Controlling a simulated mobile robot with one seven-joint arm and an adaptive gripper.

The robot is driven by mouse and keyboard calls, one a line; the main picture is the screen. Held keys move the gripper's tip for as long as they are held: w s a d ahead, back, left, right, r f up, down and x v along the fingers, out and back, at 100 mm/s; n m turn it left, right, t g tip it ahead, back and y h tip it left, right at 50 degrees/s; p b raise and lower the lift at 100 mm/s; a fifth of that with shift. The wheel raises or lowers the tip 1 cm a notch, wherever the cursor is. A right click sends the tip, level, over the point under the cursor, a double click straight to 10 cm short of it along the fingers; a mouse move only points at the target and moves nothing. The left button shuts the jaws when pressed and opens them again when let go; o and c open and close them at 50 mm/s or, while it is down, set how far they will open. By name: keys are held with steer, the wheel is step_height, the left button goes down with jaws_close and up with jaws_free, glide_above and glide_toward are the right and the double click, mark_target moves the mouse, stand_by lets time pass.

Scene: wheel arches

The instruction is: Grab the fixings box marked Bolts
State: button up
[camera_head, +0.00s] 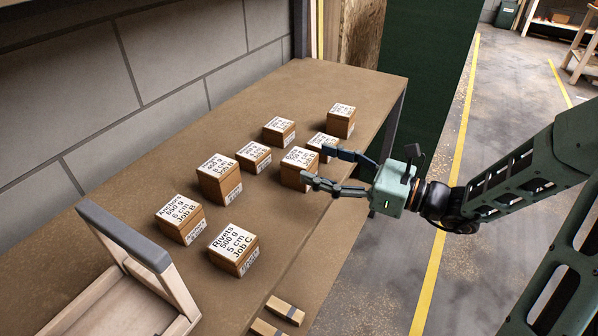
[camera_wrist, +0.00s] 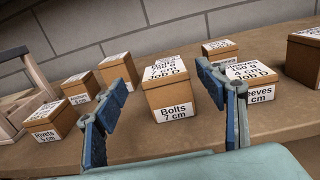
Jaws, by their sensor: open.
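The fixings box marked Bolts (camera_wrist: 170,103) is a brown box with white labels; its front label reads "Bolts 7 cm" in the wrist view. In the head view the Bolts box (camera_head: 293,179) stands upright on the bench near its front edge. My gripper (camera_head: 315,164) is open, its fingers pointing at the box from the bench's front side. In the wrist view the box shows between the two blue fingers (camera_wrist: 163,80). I cannot tell whether either finger touches it.
A Sleeves box (camera_wrist: 258,92) stands close on the right of the Bolts box. A Rivets box (camera_head: 233,250), an Anchors box (camera_head: 181,220) and several others stand on the bench (camera_head: 290,225). A wooden carrier (camera_head: 130,240) is at the left.

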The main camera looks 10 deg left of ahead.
mark_target(300, 157)
steer(key=x, duration=0.1)
steer(key=b+x, duration=0.1)
steer(key=x, duration=0.1)
steer(key=b+x, duration=0.1)
steer(key=x, duration=0.1)
steer(key=shift+w+f, duration=0.25)
steer(key=shift+f, duration=0.05)
steer(key=shift+w+a+r, duration=0.1)
steer(key=shift+a, duration=0.1)
steer(key=shift+c, duration=0.4)
steer(key=shift+r, duration=0.1)
jaws_close()
